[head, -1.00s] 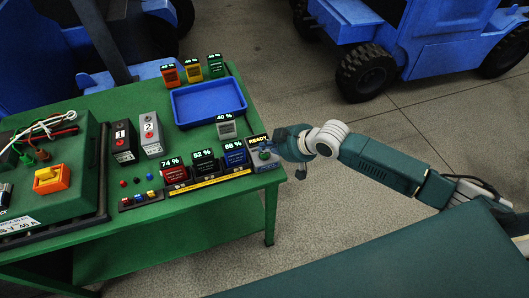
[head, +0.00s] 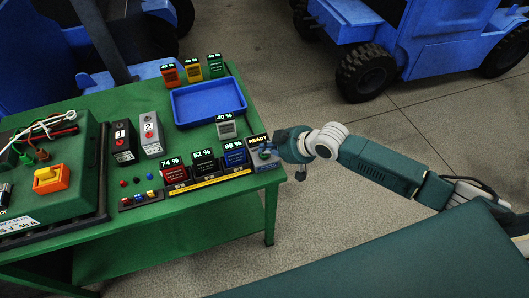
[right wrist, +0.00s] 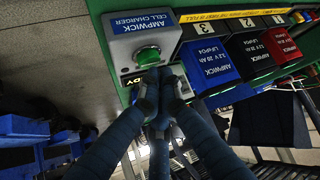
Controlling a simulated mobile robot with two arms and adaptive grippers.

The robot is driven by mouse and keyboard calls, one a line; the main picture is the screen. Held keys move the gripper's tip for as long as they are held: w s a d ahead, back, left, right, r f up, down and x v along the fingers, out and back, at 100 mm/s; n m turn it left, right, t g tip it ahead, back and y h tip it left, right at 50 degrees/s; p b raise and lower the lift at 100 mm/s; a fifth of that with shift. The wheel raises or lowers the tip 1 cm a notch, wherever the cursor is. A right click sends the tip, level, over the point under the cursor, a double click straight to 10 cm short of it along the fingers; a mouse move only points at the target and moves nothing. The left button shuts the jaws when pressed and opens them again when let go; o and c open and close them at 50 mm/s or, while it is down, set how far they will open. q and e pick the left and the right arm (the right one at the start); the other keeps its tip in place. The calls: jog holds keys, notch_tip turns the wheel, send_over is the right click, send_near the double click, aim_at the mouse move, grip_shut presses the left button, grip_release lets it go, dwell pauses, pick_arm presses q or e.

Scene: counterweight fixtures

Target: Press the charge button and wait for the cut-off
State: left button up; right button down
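The cell charger (right wrist: 143,28) is a grey box at the right front corner of the green table, with a round green button (right wrist: 148,56) on top. Its display (head: 258,140) reads READY. My right gripper (right wrist: 158,84) has its dark fingers bunched together, shut and empty. Its fingertips are right beside the button; whether they touch it I cannot tell. In the head view the fingers largely cover the button. A red cell (head: 173,173), a black cell (head: 204,166) and a blue cell (head: 235,160) stand in the charger row, marked 74 %, 52 % and 88 %. My left gripper is not in view.
A blue tray (head: 208,101) lies behind the row, with a grey cell marked 40 % (head: 226,128) in front of it. A green case (head: 50,170) fills the left side.

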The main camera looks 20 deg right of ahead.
aim_at(266, 155)
jog(key=shift+f+b, duration=0.3)
jog(key=shift+f, duration=0.3)
dwell(0.9)
jog(key=shift+r, duration=0.1)
jog(key=shift+r+p, duration=0.85)
jog(key=shift+p, duration=0.15)
jog(key=shift+r, duration=0.1)
notch_tip(266, 155, up, 5)
jog(key=p, duration=0.5)
